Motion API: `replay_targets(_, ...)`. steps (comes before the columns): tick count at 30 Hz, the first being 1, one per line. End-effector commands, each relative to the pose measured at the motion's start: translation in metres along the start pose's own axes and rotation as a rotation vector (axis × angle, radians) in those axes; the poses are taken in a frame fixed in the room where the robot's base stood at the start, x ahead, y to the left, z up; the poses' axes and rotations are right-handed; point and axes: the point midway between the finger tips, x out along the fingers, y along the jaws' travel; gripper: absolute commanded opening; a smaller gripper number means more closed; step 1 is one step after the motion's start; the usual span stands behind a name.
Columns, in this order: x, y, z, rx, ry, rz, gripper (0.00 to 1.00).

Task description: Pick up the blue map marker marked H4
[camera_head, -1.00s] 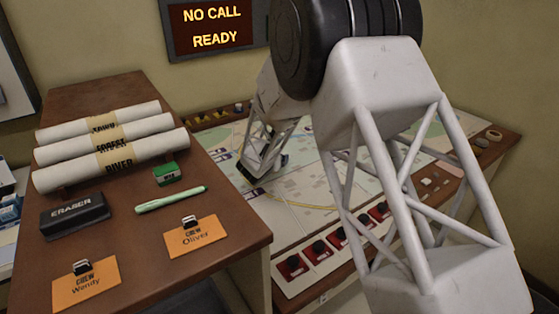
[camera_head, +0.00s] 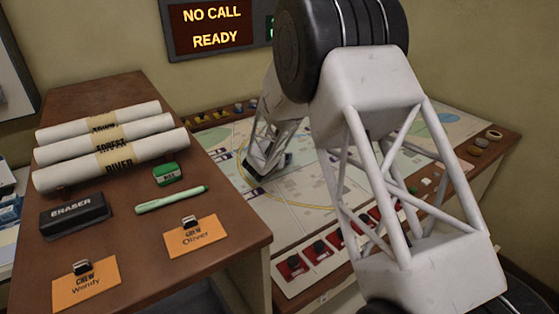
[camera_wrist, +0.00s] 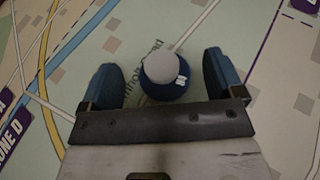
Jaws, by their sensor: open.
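In the wrist view, a round blue marker (camera_wrist: 165,90) with a grey knob on top stands on the map between my open fingers. A small white label shows on its right side, too small to read. My gripper (camera_wrist: 165,84) has one blue-padded finger on each side of the marker, with a gap on both sides. In the head view my gripper (camera_head: 262,172) is low over the map (camera_head: 300,208); the marker is hidden there.
A brown desk at left holds rolled maps (camera_head: 115,145), an eraser (camera_head: 75,213), a green box (camera_head: 168,174), a green pen (camera_head: 171,199) and orange crew cards (camera_head: 196,235). Red buttons (camera_head: 291,265) line the console's front. A wall display (camera_head: 212,27) reads "NO CALL READY".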

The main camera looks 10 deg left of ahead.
Motion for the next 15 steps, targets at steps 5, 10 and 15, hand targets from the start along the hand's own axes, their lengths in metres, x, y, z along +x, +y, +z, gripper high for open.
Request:
replay_targets(5,0.015,0.000,0.000,0.001,0.001,-0.001,0.87)
replay_targets(10,0.019,0.000,0.000,0.001,0.001,0.000,0.87)
replay_targets(15,0.019,0.000,0.000,0.001,0.001,0.000,0.87)
